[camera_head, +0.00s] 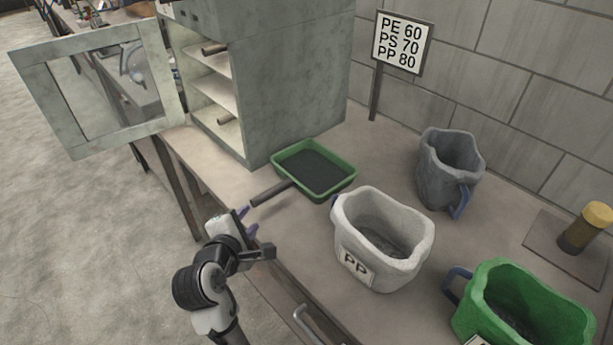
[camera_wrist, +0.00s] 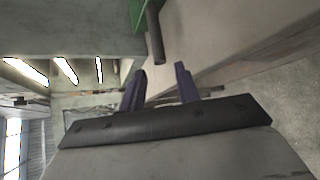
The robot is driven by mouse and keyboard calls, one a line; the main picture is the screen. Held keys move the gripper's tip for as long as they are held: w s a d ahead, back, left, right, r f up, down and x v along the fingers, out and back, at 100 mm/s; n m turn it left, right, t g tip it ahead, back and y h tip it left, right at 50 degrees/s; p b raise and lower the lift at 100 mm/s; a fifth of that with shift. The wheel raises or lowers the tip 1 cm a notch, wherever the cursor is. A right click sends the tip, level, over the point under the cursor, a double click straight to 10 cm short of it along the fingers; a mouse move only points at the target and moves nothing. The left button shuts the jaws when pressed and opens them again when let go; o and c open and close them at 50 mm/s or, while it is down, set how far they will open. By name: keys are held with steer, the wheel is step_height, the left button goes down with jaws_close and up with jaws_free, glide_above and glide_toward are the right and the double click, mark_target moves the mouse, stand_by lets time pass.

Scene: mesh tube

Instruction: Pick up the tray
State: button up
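The tray (camera_head: 340,187) is green-rimmed and shallow with a dark inside. It lies on the workbench in front of the cabinet. Its dark handle (camera_head: 270,193) points left and toward my gripper (camera_head: 248,222). My gripper is open, with two purple fingers apart and nothing between them, just short of the handle's end. In the wrist view, the handle (camera_wrist: 155,36) hangs in from the top, beyond and roughly in line with the gap between the fingers (camera_wrist: 159,86). Only a sliver of the green tray (camera_wrist: 138,14) shows there.
A grey cabinet (camera_head: 300,75) with an open door (camera_head: 45,95) stands behind the tray. A white PP bin (camera_head: 345,235), a grey bin (camera_head: 440,180) and a green bin (camera_head: 490,290) stand to the right. A sign (camera_head: 402,42) stands at the back.

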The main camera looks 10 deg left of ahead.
mark_target(262, 200)
steer(key=x, duration=0.4)
steer(key=shift+w, duration=0.15)
steer(key=p+x, duration=0.2)
steer(key=x, duration=0.2)
steer(key=shift+w+r, duration=0.15)
steer(key=shift+w, duration=0.05)
steer(key=shift+w+f, duration=0.25)
steer(key=shift+w, duration=0.2)
jaws_close()
